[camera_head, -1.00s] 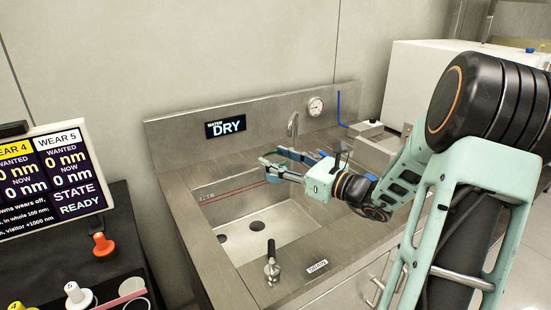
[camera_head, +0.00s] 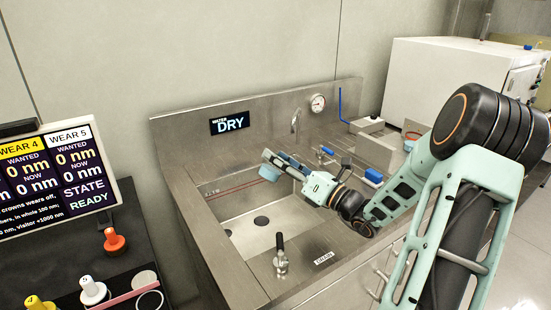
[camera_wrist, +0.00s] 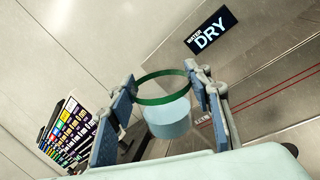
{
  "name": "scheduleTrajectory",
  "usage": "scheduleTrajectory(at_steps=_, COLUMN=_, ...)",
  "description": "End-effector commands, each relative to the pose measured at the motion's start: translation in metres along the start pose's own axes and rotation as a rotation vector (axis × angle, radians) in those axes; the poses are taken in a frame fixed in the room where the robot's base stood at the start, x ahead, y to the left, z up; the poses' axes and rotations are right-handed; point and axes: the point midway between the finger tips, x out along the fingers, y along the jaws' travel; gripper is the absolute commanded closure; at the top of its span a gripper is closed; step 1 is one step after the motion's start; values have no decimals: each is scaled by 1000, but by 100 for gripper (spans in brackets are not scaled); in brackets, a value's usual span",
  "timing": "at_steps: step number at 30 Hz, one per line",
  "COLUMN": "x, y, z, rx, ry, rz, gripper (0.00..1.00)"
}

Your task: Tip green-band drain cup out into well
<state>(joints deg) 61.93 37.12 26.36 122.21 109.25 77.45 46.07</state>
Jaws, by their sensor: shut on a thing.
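The green-band drain cup (camera_wrist: 152,98) is between my gripper's fingers in the wrist view. It looks clear, with a green ring at its rim and a pale blue mass in its lower part. In the head view the cup (camera_head: 269,174) shows as a small pale blue shape below the fingers. My gripper (camera_head: 277,162) is shut on it and holds it above the back part of the well (camera_head: 240,212), a steel sink basin. The wrist view is rolled against the wall display, so my gripper is tilted sideways with the cup. I see no liquid pouring.
A lever (camera_head: 280,258) stands on the sink's front rim by a DRAIN label (camera_head: 324,258). A faucet (camera_head: 295,122) and gauge (camera_head: 318,102) are behind. The water display (camera_head: 228,125) reads DRY. A blue-handled item (camera_head: 373,176) lies right of the well.

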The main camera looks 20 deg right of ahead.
Motion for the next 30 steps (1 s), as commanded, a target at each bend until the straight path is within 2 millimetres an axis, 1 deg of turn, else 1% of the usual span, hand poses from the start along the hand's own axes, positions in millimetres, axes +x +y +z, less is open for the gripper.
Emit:
scheduleTrajectory(at_steps=1, x=-2, y=-4, z=-5, rx=85, ry=-30, rz=0, gripper=78)
scheduleTrajectory(at_steps=7, x=-6, y=-14, z=-9, rx=431, ry=-148, rz=-5, gripper=78)
scheduleTrajectory(at_steps=9, x=-4, y=-10, z=-2, rx=499, ry=-168, rz=-6, gripper=78)
scheduleTrajectory(at_steps=21, x=-6, y=-17, z=-9, rx=781, ry=-265, rz=-12, gripper=78)
scheduleTrajectory(at_steps=30, x=-7, y=-20, z=-13, rx=849, ry=-288, rz=-12, gripper=78)
